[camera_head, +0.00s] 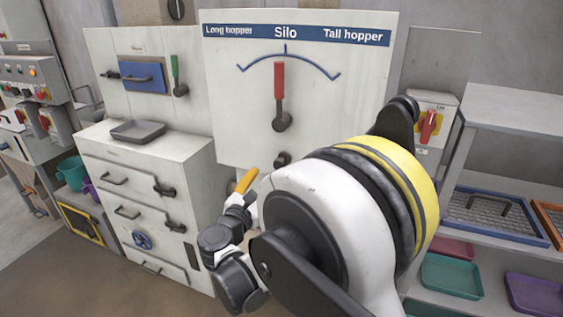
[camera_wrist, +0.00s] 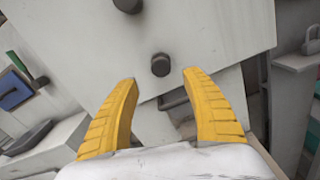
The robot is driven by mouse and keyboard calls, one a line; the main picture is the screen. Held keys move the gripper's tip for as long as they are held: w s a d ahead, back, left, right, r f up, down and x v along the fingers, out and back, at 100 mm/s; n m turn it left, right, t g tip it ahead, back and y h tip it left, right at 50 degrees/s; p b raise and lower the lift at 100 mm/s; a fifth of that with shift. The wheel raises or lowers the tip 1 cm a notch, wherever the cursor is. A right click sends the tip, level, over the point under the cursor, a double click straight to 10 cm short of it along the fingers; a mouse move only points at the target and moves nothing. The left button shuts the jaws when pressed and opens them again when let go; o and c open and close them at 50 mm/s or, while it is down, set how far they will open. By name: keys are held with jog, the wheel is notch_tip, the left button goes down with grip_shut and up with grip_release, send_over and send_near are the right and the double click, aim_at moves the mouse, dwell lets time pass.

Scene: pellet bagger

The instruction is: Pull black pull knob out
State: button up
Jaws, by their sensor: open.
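The black pull knob (camera_head: 282,159) sits low on the white silo panel (camera_head: 235,140), below the red-handled selector lever (camera_head: 280,85). In the wrist view the knob (camera_wrist: 161,65) is a short dark cylinder on the panel, ahead of my fingertips and roughly midway between them. My gripper (camera_wrist: 160,78) has its two yellow fingers spread wide with nothing between them. In the head view one yellow finger of my gripper (camera_head: 246,181) shows just left of and below the knob. The fingers do not visibly touch the knob. My arm hides the area right of the knob.
A white cabinet (camera_head: 180,160) with drawers and a grey tray (camera_head: 138,131) stands at the left. A rack (camera_head: 500,130) with trays stands at the right.

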aim_at(280, 163)
jog(key=b+x, duration=0.2)
jog(key=x, duration=0.7)
grip_shut()
